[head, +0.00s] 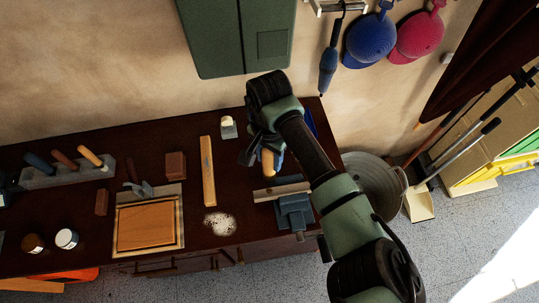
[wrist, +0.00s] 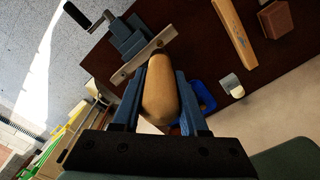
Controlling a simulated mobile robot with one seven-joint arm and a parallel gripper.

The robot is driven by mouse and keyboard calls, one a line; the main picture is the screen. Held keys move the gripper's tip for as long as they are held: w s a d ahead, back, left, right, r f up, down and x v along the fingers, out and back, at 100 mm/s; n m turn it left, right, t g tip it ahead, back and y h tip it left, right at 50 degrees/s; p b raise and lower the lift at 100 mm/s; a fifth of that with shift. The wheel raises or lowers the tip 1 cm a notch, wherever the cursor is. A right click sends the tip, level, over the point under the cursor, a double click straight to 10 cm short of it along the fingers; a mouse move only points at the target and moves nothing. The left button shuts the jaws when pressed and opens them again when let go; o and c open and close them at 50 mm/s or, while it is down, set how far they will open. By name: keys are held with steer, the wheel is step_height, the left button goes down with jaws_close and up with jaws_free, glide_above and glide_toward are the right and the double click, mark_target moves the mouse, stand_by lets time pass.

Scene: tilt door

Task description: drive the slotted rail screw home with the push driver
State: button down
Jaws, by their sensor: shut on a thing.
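My gripper (head: 264,152) is above the right part of the dark bench. Its two blue fingers (wrist: 164,82) are shut on a rounded wooden handle (wrist: 160,92), taken to be the push driver's; the handle also shows below the gripper in the head view (head: 268,161). The driver's shaft and tip are hidden. A pale strip, which looks like the rail (head: 281,191), lies across the blue vise (head: 294,212); the strip (wrist: 139,63) and vise (wrist: 128,37) show just beyond the fingers in the wrist view. I cannot make out the slotted screw.
A long wooden bar (head: 208,171), a brown block (head: 176,165) and a small pale-topped object (head: 228,127) stand left of my gripper. A blue item (head: 309,123) is behind my arm.

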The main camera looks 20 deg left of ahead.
mark_target(269, 175)
steer(key=shift+f+b, duration=3)
steer(key=shift+f, duration=0.4)
steer(key=shift+f+b, duration=1.1)
steer(key=shift+b, duration=0.55)
stand_by(1.5)
steer(key=shift+r, duration=0.1)
steer(key=shift+r+p, duration=2.2)
steer(key=shift+r, duration=1.25)
